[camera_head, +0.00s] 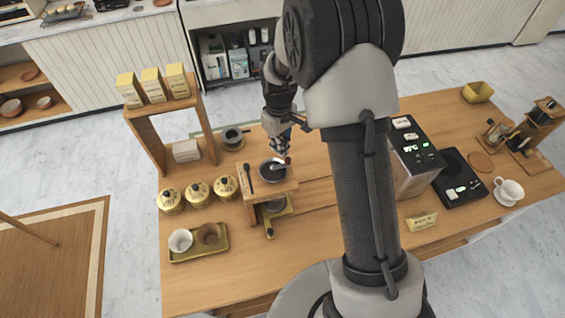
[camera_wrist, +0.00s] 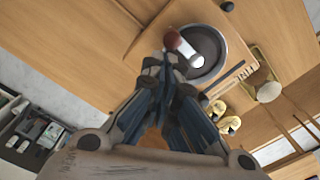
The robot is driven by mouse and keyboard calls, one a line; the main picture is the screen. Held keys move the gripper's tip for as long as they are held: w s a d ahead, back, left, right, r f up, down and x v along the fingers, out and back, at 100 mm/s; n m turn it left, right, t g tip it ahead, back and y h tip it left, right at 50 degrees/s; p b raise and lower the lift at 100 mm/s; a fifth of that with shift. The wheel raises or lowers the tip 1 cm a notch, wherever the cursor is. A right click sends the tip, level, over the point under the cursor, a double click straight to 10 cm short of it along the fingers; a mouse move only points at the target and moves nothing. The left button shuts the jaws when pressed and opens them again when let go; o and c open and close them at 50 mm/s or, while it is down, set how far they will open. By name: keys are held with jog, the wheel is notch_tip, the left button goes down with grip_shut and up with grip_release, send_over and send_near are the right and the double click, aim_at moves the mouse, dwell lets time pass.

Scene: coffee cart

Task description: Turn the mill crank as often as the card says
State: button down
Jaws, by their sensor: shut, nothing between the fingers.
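The mill (camera_head: 257,213) is a wooden box with a dark bowl on top, near the left middle of the counter. Its crank (camera_head: 278,166) is a pale metal arm with a red-brown knob. In the wrist view the crank (camera_wrist: 188,50) reaches over the dark bowl, its knob (camera_wrist: 172,40) at the outer end. My gripper (camera_head: 284,152) is shut and empty, close by the knob. In the wrist view its fingertips (camera_wrist: 167,68) are just below the knob; I cannot tell whether they touch. A yellow card (camera_head: 421,221) stands at the front of the counter; its writing is too small to read.
Three yellow canisters (camera_head: 198,192) and a tray (camera_head: 185,256) with two cups are left of the mill. A wooden shelf frame (camera_head: 142,134) rises behind them. A machine (camera_head: 414,147) and a black scale (camera_head: 461,190) stand to the right. My arm hides the counter's middle.

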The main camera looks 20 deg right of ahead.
jog(key=shift+f+b, duration=1.15)
jog(key=shift+f, duration=0.45)
jog(key=shift+r, duration=0.2)
jog(key=shift+r+p, duration=0.6)
jog(key=shift+r, duration=0.1)
